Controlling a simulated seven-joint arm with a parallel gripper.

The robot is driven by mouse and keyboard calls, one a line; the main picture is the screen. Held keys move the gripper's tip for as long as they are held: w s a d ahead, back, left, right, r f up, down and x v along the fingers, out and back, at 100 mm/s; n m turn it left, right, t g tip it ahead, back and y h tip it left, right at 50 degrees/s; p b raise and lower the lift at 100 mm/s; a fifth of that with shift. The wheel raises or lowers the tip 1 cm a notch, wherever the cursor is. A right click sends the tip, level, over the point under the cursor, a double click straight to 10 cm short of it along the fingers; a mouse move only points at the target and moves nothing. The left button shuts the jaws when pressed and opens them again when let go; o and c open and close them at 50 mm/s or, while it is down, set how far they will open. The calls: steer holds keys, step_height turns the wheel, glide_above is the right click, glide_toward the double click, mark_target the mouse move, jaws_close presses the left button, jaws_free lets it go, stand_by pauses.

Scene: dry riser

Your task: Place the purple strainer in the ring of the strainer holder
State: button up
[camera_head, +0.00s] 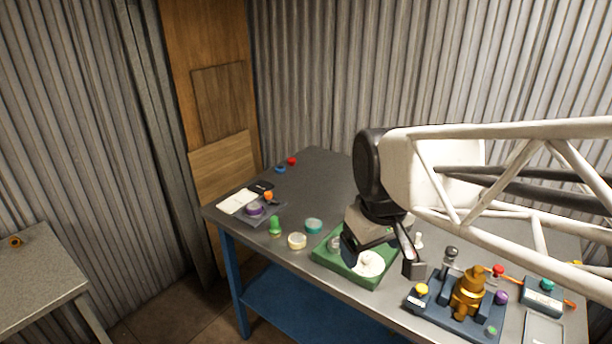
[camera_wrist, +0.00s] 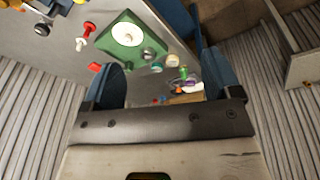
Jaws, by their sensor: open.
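A small purple round piece (camera_head: 254,209), which looks like the purple strainer, is on a dark grey board (camera_head: 273,215) at the table's left end. The board may be the strainer holder; its ring cannot be made out, nor whether the piece sits in it. The purple piece also shows small in the wrist view (camera_wrist: 190,83), partly crowded by other things. My gripper (camera_head: 382,260) is open and empty, above the green base, right of the purple piece and well apart from it. Its two blue-dark fingers (camera_wrist: 160,82) are spread in the wrist view.
Near the board are a green piece (camera_head: 275,227), a cream round (camera_head: 297,240) and a teal round (camera_head: 313,226). A green base (camera_head: 340,267) with a white disc lies below my gripper. A brass valve assembly (camera_head: 468,292) stands at right. The back-left tabletop is mostly clear.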

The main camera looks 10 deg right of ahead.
steer(key=s+d+f+m, duration=0.1)
steer(key=s+f+m, duration=0.1)
steer(key=s, duration=0.4)
steer(key=shift+s+f+m, duration=0.3)
steer(key=shift+s+m, duration=0.1)
steer(key=shift+m, duration=0.4)
steer(key=shift+c, duration=0.4)
